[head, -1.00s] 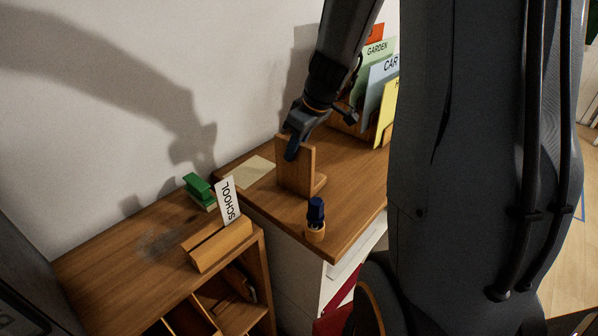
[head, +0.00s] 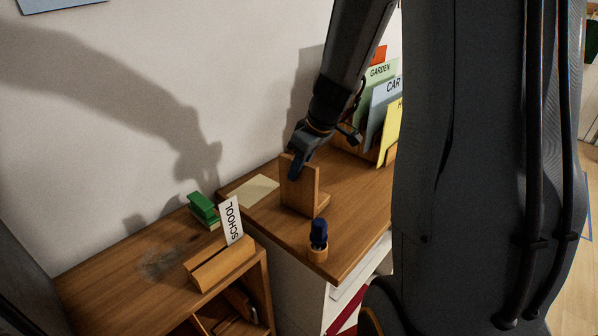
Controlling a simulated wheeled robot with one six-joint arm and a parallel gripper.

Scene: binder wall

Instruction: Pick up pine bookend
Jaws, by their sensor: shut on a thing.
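The pine bookend (head: 301,188) is an L-shaped wooden piece with an upright panel and a low foot. It stands upright on the wooden cabinet top (head: 347,205), at the middle of the head view. My gripper (head: 296,168) reaches down from above and is shut on the upper part of the bookend's upright panel. One dark finger shows against the near face; the other finger is hidden behind the panel. I cannot tell whether the bookend's base is touching the top or slightly above it.
A blue-topped stamp (head: 319,235) stands close in front of the bookend. A flat beige paper (head: 251,190) lies to its left. Behind are upright folders (head: 384,105).

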